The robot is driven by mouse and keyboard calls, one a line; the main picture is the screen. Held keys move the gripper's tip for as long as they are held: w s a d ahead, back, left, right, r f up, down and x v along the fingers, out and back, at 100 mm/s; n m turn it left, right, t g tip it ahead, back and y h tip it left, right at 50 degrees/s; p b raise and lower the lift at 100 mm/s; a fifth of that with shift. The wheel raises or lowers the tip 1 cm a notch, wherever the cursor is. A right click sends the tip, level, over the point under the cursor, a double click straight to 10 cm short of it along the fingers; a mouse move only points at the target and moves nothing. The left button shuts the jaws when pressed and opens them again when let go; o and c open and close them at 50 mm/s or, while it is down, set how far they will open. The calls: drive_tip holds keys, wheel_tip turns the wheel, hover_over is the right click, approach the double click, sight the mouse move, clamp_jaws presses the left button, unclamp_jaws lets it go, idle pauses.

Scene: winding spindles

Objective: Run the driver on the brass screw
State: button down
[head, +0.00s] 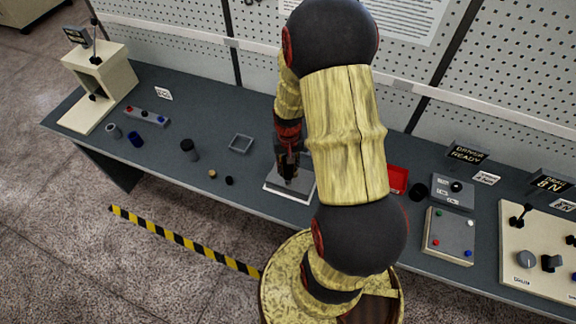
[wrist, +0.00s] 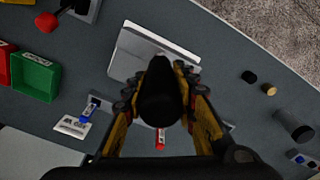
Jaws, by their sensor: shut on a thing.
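My gripper (head: 288,168) points down over a pale grey plate (head: 305,196) at the front middle of the bench. In the wrist view my gripper (wrist: 160,90) is shut on a dark tapered tool (wrist: 160,100), probably the driver. Its far end lies over the grey plate (wrist: 135,45); I cannot tell whether it touches. No screw that is surely brass shows. A small brass-coloured round piece (head: 212,174) stands left of the plate, and also shows in the wrist view (wrist: 268,89). The tool and fingers hide part of the plate.
A small black piece (head: 229,181), a dark cylinder (head: 190,149) and a square grey tray (head: 241,143) stand to the left. A red bin (head: 397,180), a panel with coloured spots (head: 450,236) and a "DRIVER READY" display (head: 467,152) are to the right.

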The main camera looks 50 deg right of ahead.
idle(0.3)
drive_tip(key=shift+r+p, duration=2.35)
drive_tip(key=shift+r, duration=1.15)
